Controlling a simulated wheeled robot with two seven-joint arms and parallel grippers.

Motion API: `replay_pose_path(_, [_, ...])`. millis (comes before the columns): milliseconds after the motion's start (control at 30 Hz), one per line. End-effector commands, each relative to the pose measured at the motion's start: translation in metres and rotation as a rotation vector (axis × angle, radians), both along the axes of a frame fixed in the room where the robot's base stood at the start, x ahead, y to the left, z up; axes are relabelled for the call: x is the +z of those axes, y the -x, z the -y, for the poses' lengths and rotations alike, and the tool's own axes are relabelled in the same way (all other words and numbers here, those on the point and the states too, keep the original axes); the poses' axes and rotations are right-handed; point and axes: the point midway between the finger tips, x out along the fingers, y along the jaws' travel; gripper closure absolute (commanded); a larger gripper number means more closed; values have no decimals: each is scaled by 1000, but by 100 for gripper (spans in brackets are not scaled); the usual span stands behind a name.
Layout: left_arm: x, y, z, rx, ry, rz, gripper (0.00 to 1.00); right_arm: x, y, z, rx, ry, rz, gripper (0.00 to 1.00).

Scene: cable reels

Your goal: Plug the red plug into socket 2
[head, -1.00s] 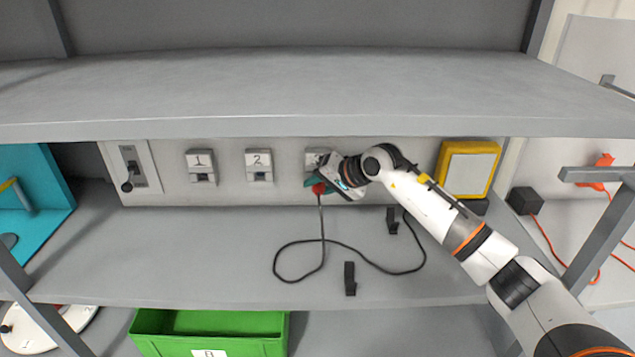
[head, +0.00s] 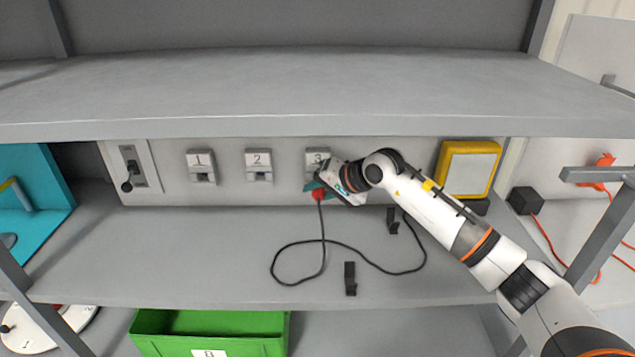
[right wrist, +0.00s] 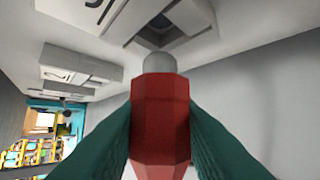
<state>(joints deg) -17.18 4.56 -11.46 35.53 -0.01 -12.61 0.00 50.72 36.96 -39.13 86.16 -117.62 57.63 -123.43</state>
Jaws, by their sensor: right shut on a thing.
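My right gripper (head: 316,188) is shut on the red plug (head: 318,195), just below socket 3 (head: 318,158). In the right wrist view the red plug (right wrist: 160,115) sits between the two green fingers, its grey tip (right wrist: 157,67) pointing to a dark socket opening (right wrist: 158,36) and apparently short of it. Socket 2 (head: 259,165) is on the back panel, left of the gripper, and looks empty. Socket 1 (head: 201,167) is further left. A black cable (head: 322,235) hangs from the plug and loops on the shelf. My left gripper is not in view.
A lever switch (head: 131,168) is at the panel's left. Two black clips (head: 350,278) stand on the shelf near the cable. A green crate (head: 209,333) is below. The upper shelf (head: 300,95) overhangs the sockets.

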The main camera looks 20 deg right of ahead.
Motion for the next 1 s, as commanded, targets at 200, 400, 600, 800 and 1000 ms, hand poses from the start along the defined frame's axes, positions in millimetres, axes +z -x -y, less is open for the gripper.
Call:
replay_pose_path(200, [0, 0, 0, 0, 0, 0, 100, 0, 4, -1, 0, 1, 0, 100])
replay_pose_path(400, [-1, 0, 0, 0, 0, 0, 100, 0, 8, -2, 0, 1, -1, 100])
replay_pose_path(600, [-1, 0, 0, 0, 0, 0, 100, 0, 12, -3, 1, 1, 0, 100])
replay_pose_path(800, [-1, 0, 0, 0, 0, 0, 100, 0, 13, -4, 0, 0, 0, 100])
replay_pose_path(1000, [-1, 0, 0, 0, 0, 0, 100, 0, 13, -4, 0, 0, 0, 100])
